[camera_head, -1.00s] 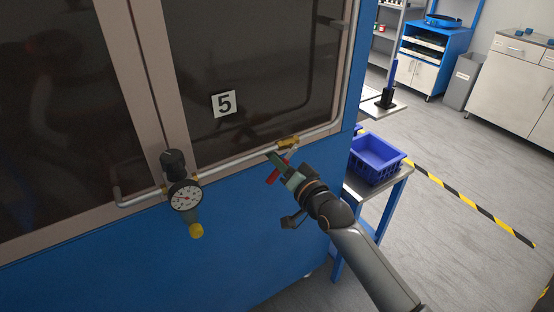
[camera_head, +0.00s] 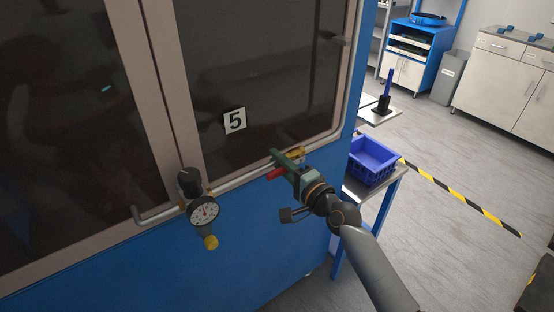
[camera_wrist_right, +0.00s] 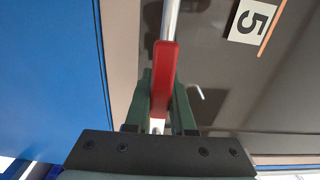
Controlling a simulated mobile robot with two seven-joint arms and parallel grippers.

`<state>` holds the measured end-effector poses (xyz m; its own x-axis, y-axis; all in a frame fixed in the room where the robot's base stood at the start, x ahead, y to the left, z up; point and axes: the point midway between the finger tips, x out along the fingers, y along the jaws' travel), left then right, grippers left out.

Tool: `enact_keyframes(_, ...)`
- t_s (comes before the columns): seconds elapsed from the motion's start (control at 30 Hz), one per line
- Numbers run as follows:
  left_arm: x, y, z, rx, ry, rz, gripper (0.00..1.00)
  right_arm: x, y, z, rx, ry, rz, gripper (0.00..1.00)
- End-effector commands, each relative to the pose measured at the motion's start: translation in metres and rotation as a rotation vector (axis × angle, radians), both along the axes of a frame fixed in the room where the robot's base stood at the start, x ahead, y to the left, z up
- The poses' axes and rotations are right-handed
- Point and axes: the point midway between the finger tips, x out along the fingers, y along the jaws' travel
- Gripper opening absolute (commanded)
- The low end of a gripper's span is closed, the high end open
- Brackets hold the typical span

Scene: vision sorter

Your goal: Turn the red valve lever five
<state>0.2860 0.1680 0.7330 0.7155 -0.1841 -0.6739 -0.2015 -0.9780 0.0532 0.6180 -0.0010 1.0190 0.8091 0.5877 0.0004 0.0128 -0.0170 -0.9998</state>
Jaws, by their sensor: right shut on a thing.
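The red valve lever (camera_head: 277,174) is on the pipe below the number 5 plate (camera_head: 234,121). My right gripper (camera_head: 284,163) is shut on the lever, its green fingers on either side of it. The brass valve body (camera_head: 298,152) shows just behind the fingers, partly hidden by them. In the right wrist view the red lever (camera_wrist_right: 164,70) stands between the two fingers (camera_wrist_right: 161,105), roughly in line with the silver pipe (camera_wrist_right: 171,18). The number 5 plate also shows there (camera_wrist_right: 253,21). My left gripper is out of view.
A pressure gauge (camera_head: 204,212) with a black knob and a yellow cap sits on the pipe to the left. A blue crate (camera_head: 371,172) stands on a small table right of the cabinet. Open floor with black-yellow tape (camera_head: 460,196) lies further right.

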Motion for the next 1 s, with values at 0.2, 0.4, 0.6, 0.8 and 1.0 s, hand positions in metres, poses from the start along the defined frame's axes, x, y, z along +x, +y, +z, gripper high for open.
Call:
enact_keyframes(0.2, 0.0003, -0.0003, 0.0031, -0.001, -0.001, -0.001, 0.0, -0.0004, 0.0005, 0.001, 0.028, 0.023, 0.002, 0.0)
enact_keyframes(0.4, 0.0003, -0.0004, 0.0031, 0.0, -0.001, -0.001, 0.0, -0.0002, 0.0003, 0.0012, 0.033, 0.026, 0.002, 0.0)
enact_keyframes(0.6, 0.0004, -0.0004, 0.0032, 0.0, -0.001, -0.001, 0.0, -0.0001, 0.0002, 0.0016, 0.034, 0.025, 0.001, 0.0)
enact_keyframes(0.8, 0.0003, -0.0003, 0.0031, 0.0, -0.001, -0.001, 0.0, 0.0, 0.0, 0.0018, 0.032, 0.024, 0.0, 0.45)
enact_keyframes(1.0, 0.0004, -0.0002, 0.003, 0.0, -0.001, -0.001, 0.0, 0.0, -0.0001, 0.0018, 0.031, 0.022, 0.0, 0.53)
